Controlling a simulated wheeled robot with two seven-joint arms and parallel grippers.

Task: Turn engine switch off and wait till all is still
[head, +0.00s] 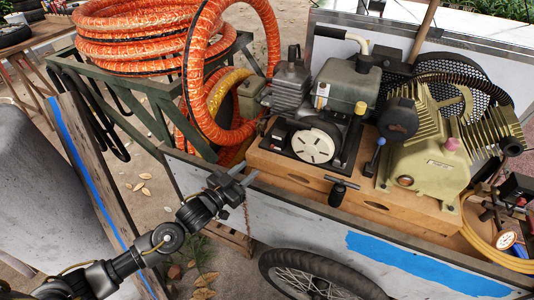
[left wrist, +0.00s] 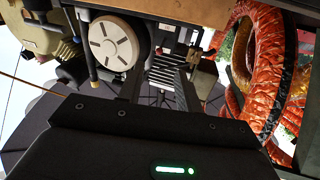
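The engine (head: 345,88) sits on a wooden base on the cart, with its round white starter cover (head: 313,146) facing me. The cover also shows at the top of the left wrist view (left wrist: 113,42). I cannot make out the engine switch for certain in either view. My left gripper (head: 246,174) is at the cart's near left edge, left of the engine and apart from it. In the left wrist view its two fingers (left wrist: 160,82) stand apart with nothing held between them. My right gripper is in neither view.
The olive compressor (head: 425,160) stands right of the engine. A black T-handle (head: 340,190) is at the cart's near rim. Orange hose coils (head: 140,45) lie on a green stand at the back left. A spoked wheel (head: 315,278) is below the cart. Open ground lies left of it.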

